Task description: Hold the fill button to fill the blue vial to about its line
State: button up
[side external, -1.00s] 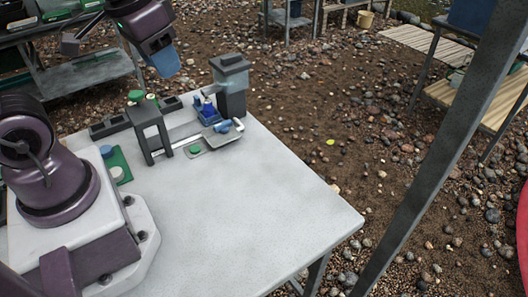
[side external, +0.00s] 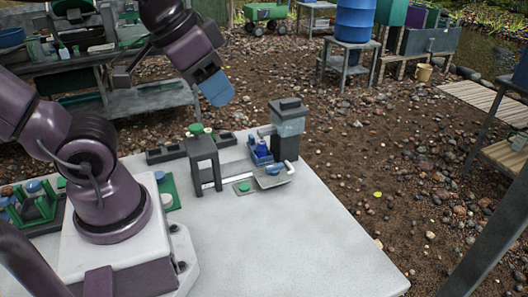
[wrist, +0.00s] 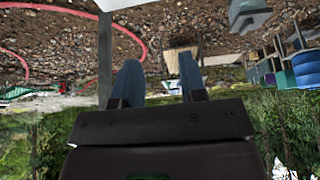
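My gripper (side external: 216,88) hangs in the air, above and to the left of the dispenser, with its blue fingertips pointing down. In the wrist view my gripper (wrist: 158,80) is open, with nothing between its two fingers. A small blue vial (side external: 262,147) appears to stand upright in a blue holder beside the grey dispenser (side external: 288,122), which has a clear tank section. The vial's line and liquid level are too small to tell. A round green button (side external: 244,187) sits on a low plate in front; I cannot read any label on it. The gripper touches none of these.
A dark stand (side external: 203,163) with a green top piece (side external: 196,129) rises left of the button. A shallow tray (side external: 273,180) with a blue piece is right of the button. Dark bins (side external: 166,154) lie behind. The pale table (side external: 290,235) is clear toward the front right.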

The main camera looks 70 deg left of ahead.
jog(key=shift+c, duration=1.2)
jog(key=shift+w+a+f, duration=0.1)
jog(key=shift+a+f, duration=0.15)
jog(key=c, duration=0.4)
jog(key=w+a+f+n+g, duration=0.1)
jog(key=a+f, duration=0.1)
jog(key=f, duration=0.1)
jog(key=w+a+f+n+g, duration=0.1)
jog(key=a+f+g, duration=0.1)
jog(key=f, duration=0.1)
jog(key=w+a+f+n+g, duration=0.1)
jog(key=w+a+f, duration=0.1)
jog(key=f, duration=0.1)
jog(key=shift+a+f+g, duration=0.1)
jog(key=shift+f+g, duration=0.25)
jog(key=shift+g, duration=0.05)
grip_shut()
jog(key=n, duration=0.3)
send_near(244, 186)
jog(key=shift+g, duration=0.4)
jog(key=shift+w+f, duration=0.15)
jog(key=shift+f, duration=1.6)
jog(key=shift+w+f, duration=0.2)
jog(key=shift+f, duration=1.6)
